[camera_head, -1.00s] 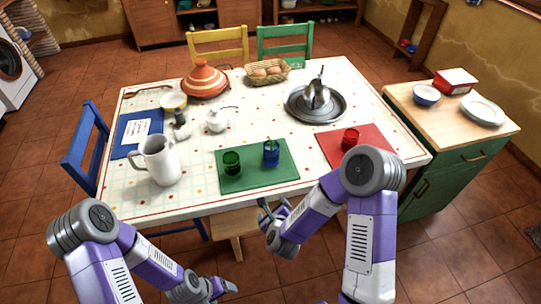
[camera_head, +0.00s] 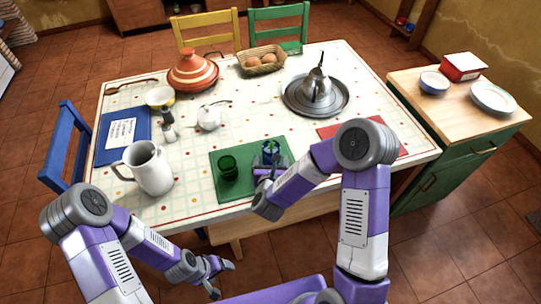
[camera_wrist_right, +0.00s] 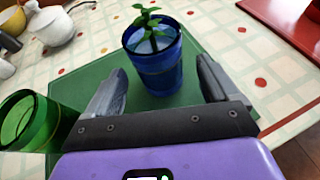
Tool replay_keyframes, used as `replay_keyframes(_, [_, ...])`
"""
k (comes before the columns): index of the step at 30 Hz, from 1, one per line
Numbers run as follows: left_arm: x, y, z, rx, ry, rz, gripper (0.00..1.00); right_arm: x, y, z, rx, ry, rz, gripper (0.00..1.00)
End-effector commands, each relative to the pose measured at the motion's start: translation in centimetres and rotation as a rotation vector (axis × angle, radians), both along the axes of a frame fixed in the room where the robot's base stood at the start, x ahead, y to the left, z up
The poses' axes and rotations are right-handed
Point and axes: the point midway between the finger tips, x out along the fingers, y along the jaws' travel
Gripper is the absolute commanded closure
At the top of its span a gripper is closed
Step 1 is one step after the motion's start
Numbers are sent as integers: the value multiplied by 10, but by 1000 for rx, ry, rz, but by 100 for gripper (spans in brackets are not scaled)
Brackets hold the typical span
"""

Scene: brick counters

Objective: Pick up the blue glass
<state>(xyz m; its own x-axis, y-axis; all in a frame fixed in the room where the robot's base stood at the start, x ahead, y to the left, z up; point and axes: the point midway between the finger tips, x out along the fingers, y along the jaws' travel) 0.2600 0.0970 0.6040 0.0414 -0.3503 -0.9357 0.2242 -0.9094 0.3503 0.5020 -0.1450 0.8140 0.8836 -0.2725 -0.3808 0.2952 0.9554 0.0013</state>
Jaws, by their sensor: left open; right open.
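The blue glass (camera_head: 271,149) stands upright on the green mat (camera_head: 222,191), with a green leafy sprig in it. In the right wrist view the blue glass (camera_wrist_right: 157,72) is at the top middle, between and slightly beyond the fingertips. My right gripper (camera_wrist_right: 161,70) is open around its near side, with a gap at each finger. In the head view my right gripper (camera_head: 266,167) is just in front of the glass, partly hidden by its own arm. My left gripper (camera_head: 220,275) is open and empty, low in front of the table.
A green glass (camera_head: 228,168) stands on the mat, left of my right gripper. A white pitcher (camera_head: 150,168) stands further left. A red mat (camera_head: 390,135) is partly behind my right arm. A metal tray (camera_head: 340,107) with a teapot lies behind.

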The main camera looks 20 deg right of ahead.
Motion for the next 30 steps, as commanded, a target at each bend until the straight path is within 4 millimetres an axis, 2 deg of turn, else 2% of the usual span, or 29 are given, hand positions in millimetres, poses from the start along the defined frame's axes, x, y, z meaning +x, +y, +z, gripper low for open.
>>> replay_keyframes(7, [0,0,-8,0,-1,0,26,32,-9,-15,-2,-1,-1,13])
replay_keyframes(16, [0,0,-8,0,-1,0,26,37,-11,-16,-2,1,2,13])
replay_keyframes(28, [0,0,-8,0,-1,0,26,37,-10,-16,-2,1,2,72])
replay_keyframes(30, [0,0,-8,0,-1,0,26,37,-10,-16,-3,0,2,73])
